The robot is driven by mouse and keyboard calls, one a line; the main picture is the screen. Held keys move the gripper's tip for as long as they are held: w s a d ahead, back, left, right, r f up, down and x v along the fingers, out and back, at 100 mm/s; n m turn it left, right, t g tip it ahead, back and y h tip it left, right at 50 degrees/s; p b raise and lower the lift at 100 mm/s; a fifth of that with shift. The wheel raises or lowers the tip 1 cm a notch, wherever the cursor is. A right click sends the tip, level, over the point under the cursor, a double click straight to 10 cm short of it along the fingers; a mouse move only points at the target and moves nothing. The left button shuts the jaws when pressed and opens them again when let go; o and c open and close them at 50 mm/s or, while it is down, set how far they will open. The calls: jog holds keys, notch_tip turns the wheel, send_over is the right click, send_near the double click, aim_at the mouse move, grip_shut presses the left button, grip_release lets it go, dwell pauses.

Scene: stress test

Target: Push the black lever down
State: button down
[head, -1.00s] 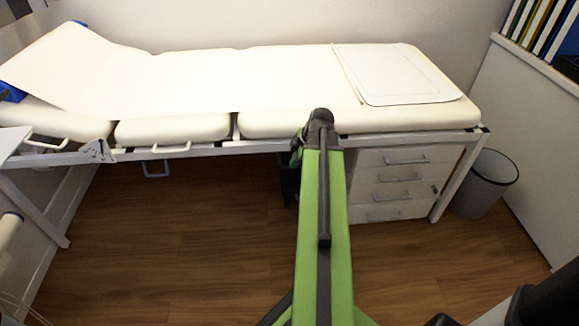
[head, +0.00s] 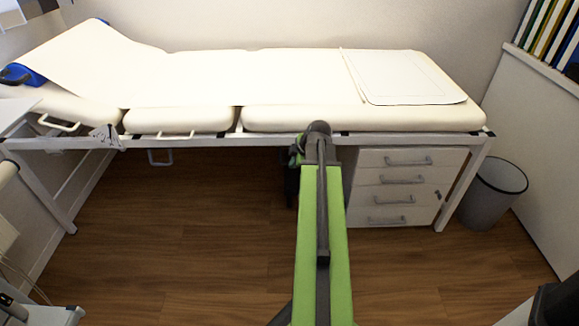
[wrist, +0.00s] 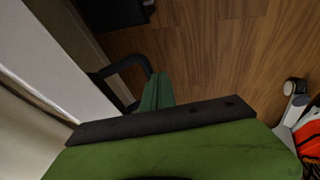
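In the wrist view a dark bent bar (wrist: 125,70) juts from the edge of a pale panel, over the wood floor. It looks like the black lever, but I cannot be sure. The green tip of my gripper (wrist: 157,92) is right beside the bar's bend; I cannot tell whether they touch. In the head view my green arm reaches forward to the front edge of the white examination bed (head: 190,85). There the arm's own end hides most of my gripper, and I cannot make out the lever.
A white drawer unit (head: 398,187) stands under the bed's right end, with a grey bin (head: 494,190) beside it. White loop handles (head: 160,157) sit along the bed's front. The wood floor (head: 180,240) before the bed is mostly clear.

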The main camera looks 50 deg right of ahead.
jog(key=shift+w+d+f+b, duration=0.2)
jog(key=shift+f+b, duration=0.25)
jog(key=shift+f, duration=0.15)
jog(key=shift+w+d+f+b, duration=0.1)
jog(key=shift+w+f+b, duration=0.05)
jog(key=shift+f+b, duration=0.35)
dwell(0.9)
